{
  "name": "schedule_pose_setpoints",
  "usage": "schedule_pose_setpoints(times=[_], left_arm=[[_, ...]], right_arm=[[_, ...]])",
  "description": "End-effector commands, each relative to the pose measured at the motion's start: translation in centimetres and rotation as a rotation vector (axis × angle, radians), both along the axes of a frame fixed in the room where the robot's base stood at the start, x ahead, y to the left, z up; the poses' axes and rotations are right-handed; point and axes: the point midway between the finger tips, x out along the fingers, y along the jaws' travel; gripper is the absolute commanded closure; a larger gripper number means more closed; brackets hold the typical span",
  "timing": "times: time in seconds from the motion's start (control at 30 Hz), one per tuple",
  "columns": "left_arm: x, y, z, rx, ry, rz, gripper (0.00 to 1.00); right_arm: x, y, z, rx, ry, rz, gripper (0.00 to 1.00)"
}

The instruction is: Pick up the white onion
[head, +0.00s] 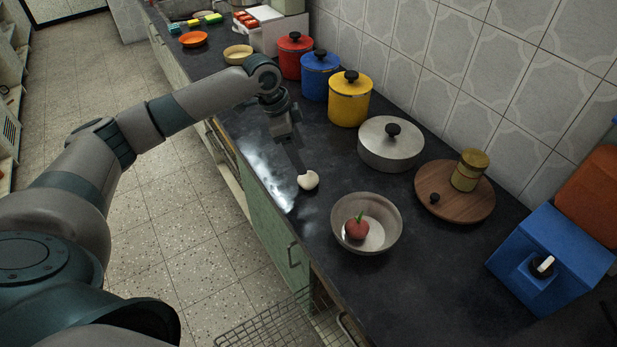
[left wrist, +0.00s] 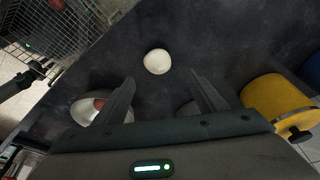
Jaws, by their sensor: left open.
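The white onion (head: 308,180) lies on the dark countertop near its front edge, left of the bowl in the head view. It also shows in the left wrist view (left wrist: 157,62), ahead of the fingertips and roughly centred between them. My left gripper (head: 300,168) is above the counter close to the onion in the head view. In the left wrist view its two fingers (left wrist: 160,85) are spread apart with nothing between them. My right gripper is not in either view.
A grey bowl (head: 348,231) holding a red vegetable (head: 357,227) stands right of the onion. Behind are a steel pot (head: 384,150), yellow canister (head: 349,103), blue canister (head: 321,78) and red canister (head: 294,58). A wooden board (head: 428,203) bears a jar (head: 469,170).

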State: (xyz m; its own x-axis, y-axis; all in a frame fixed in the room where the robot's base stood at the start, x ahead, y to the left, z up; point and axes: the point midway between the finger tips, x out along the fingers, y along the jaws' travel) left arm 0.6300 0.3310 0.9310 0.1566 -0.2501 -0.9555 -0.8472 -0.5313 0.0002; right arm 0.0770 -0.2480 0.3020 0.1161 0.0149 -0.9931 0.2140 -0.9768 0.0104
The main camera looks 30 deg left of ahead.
Motion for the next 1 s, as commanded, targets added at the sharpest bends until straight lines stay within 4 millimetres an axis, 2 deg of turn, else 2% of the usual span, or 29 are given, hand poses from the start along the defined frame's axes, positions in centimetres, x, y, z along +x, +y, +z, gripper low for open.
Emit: schedule_pose_setpoints(times=[0.1,0.17,0.3,0.5,0.77,1.0], left_arm=[[0.2,-0.5,-1.6,-0.001,0.003,0.000,0.35],[0.3,-0.7,-2.3,0.000,0.002,0.000,0.35],[0.5,-0.9,-3.2,-0.001,0.001,0.000,0.35],[0.5,-0.9,-3.3,0.000,0.000,-0.001,0.35],[0.5,-1.0,-3.7,-0.001,0.001,0.000,0.35],[0.4,-1.4,-6.2,-0.001,0.003,0.000,0.35]], right_arm=[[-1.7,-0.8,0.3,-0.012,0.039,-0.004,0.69],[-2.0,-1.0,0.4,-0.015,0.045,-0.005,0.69],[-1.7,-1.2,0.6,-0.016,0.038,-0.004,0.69],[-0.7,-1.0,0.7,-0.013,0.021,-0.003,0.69],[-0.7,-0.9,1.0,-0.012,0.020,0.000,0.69],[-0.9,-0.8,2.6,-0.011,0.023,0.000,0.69]])
